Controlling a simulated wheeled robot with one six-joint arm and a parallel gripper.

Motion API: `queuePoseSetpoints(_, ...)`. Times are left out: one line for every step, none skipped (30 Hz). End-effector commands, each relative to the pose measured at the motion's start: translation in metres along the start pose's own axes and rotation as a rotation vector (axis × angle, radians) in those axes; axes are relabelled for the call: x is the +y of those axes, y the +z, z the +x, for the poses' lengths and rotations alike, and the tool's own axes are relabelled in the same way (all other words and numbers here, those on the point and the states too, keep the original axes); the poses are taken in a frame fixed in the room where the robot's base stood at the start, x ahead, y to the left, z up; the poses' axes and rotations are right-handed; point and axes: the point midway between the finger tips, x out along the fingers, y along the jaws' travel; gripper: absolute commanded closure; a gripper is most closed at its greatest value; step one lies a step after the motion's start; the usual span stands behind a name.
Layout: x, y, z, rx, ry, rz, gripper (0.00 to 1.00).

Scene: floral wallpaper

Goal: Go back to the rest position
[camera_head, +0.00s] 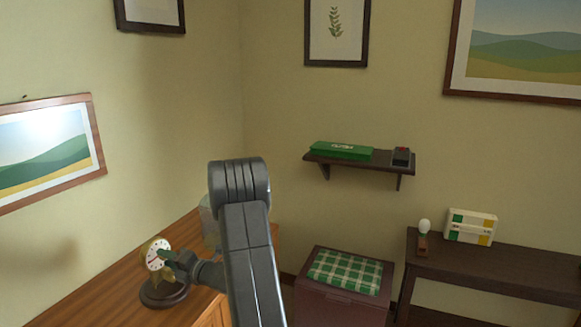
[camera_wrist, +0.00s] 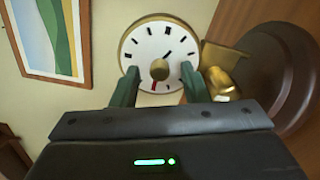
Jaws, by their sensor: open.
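My gripper (camera_wrist: 158,92) is open in the wrist view, with its two green fingers pointing at a round dial (camera_wrist: 160,45). The dial has a white face, black marks, one red mark and a brass knob at its centre. One finger is on each side of the lower part of the dial; I cannot tell whether they touch it. In the head view the dial (camera_head: 158,254) stands on a dark round base (camera_head: 165,291) on the wooden cabinet top. My gripper (camera_head: 176,262) is right beside it there, partly hidden by the dial and my arm.
A wooden cabinet (camera_head: 110,290) runs along the left wall. A pale box-like object (camera_head: 208,222) stands behind my arm. A chest with a green checked cushion (camera_head: 345,270) is right of my arm. A dark side table (camera_head: 490,268) and a wall shelf (camera_head: 372,158) are further right.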

Motion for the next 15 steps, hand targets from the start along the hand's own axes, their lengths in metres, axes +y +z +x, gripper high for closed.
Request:
queuePoseSetpoints(0.0002,-0.0006,0.0039,0.001,0.000,0.001,0.59)
queuePoseSetpoints(0.0000,-0.0007,0.0054,0.001,-0.001,0.001,0.59)
queuePoseSetpoints(-0.0002,-0.0006,0.0070,0.000,-0.001,0.001,0.59)
queuePoseSetpoints(-0.0003,-0.0005,0.0078,0.000,-0.001,0.001,0.59)
queuePoseSetpoints(-0.0003,-0.0004,0.0084,0.000,-0.001,0.001,0.59)
queuePoseSetpoints(-0.0007,-0.0004,0.0082,-0.001,-0.001,-0.001,0.59)
queuePoseSetpoints(-0.0007,-0.0003,0.0080,-0.001,-0.001,-0.003,0.59)
queuePoseSetpoints(-0.0006,-0.0003,0.0080,-0.001,-0.001,-0.003,0.59)
queuePoseSetpoints(-0.0005,-0.0003,0.0079,-0.001,-0.001,-0.003,0.59)
queuePoseSetpoints(-0.0004,-0.0003,0.0078,-0.001,-0.001,-0.003,0.59)
queuePoseSetpoints(-0.0004,-0.0003,0.0078,0.000,-0.001,-0.003,0.59)
queuePoseSetpoints(-0.0004,-0.0003,0.0077,0.000,-0.001,-0.003,0.59)
queuePoseSetpoints(-0.0004,-0.0003,0.0077,0.000,-0.001,-0.003,0.59)
queuePoseSetpoints(-0.0004,-0.0003,0.0075,0.000,-0.001,-0.003,0.59)
queuePoseSetpoints(-0.0005,-0.0002,0.0069,-0.001,-0.001,-0.003,0.59)
